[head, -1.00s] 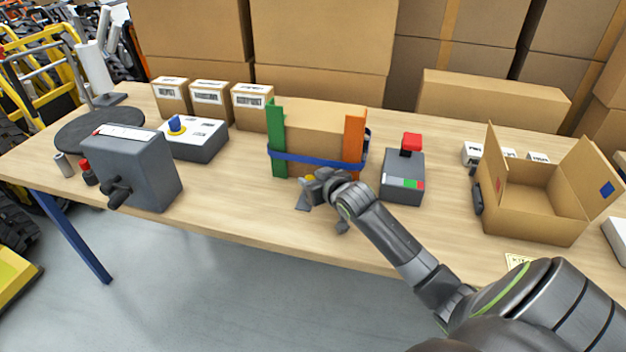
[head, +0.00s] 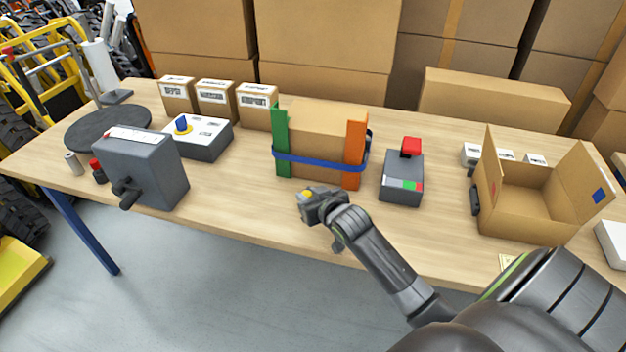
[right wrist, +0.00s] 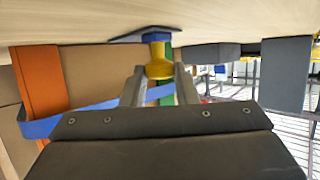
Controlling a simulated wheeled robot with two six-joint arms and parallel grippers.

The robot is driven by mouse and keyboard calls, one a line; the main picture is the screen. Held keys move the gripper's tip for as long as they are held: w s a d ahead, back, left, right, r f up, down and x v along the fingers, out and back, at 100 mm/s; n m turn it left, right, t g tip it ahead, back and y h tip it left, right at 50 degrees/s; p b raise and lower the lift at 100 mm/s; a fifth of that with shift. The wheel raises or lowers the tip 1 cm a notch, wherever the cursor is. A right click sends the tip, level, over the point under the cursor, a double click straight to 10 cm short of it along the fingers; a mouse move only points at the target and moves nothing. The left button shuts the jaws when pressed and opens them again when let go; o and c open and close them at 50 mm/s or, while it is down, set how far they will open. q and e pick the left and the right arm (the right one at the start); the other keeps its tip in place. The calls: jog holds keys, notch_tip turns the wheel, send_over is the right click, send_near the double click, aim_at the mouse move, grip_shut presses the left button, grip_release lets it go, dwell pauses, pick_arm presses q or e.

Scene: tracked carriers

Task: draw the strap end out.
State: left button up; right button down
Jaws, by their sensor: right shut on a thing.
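A brown box (head: 318,123) stands on the table between a green upright (head: 281,140) and an orange upright (head: 355,135). A blue strap (head: 318,164) runs around the front of both uprights; it also shows in the right wrist view (right wrist: 75,117). My right gripper (head: 307,200) is in front of the box, low over the table, shut on a small yellow piece with a blue end (right wrist: 157,58). I cannot tell whether this piece joins the strap. The wrist view is upside down, with the tabletop at its top. My left gripper is not in view.
A grey box with a red button (head: 403,180) stands to the right, then an open carton (head: 530,222). A grey crank box (head: 145,170) and a blue-knobbed control box (head: 200,138) stand left. The table front between them is clear.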

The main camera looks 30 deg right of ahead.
jog(key=shift+s+f, duration=0.1)
jog(key=shift+f, duration=0.1)
jog(key=shift+a, duration=0.1)
jog(key=c, duration=1.4)
grip_release()
jog(key=shift+s+a+r, duration=0.1)
jog(key=shift+a+r, duration=0.05)
jog(key=v, duration=1.7)
jog(key=shift+s, duration=0.2)
